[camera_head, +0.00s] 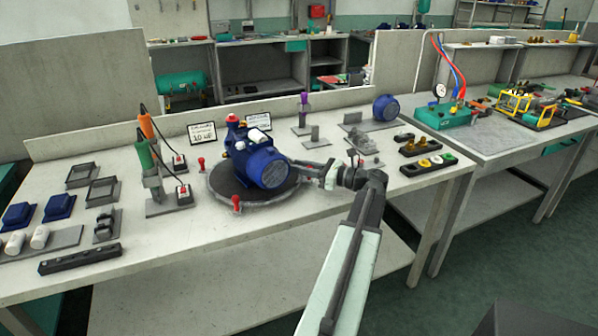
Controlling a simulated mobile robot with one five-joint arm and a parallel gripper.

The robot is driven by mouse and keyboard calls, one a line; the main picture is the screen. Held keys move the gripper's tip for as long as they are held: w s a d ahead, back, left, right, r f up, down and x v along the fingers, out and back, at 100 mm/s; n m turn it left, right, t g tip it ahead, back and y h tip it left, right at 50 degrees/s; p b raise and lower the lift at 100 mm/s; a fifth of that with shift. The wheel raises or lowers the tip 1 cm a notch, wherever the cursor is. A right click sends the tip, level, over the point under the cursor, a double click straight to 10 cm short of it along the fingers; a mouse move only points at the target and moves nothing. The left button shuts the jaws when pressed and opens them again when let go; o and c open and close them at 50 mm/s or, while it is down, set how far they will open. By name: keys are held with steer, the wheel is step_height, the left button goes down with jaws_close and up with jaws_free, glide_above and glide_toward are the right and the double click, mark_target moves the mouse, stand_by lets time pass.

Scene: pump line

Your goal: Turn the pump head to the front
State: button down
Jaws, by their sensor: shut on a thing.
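A blue pump (262,164) sits on a dark round turntable (222,187) on the workbench. Its finned round motor end points toward the front right, and a red fitting (233,124) rises at its back left. Red knobs stand on the turntable's rim, one at the left (201,163) and one at the front (236,203). My gripper (302,170) reaches in from the right to the turntable's right rim, close beside the motor end. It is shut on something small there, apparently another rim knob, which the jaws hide.
Soldering-iron-like tools in stands (150,165) are left of the turntable. Metal blocks (362,145) and a dark tray of coloured parts (428,163) lie to the right. Two sign cards stand behind. The bench front before the turntable is clear.

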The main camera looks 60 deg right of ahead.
steer(key=shift+a, duration=0.1)
steer(key=c, duration=1.3)
jaws_free()
steer(key=s, duration=0.7)
steer(key=shift+s+d, duration=0.3)
steer(key=shift+s, duration=0.05)
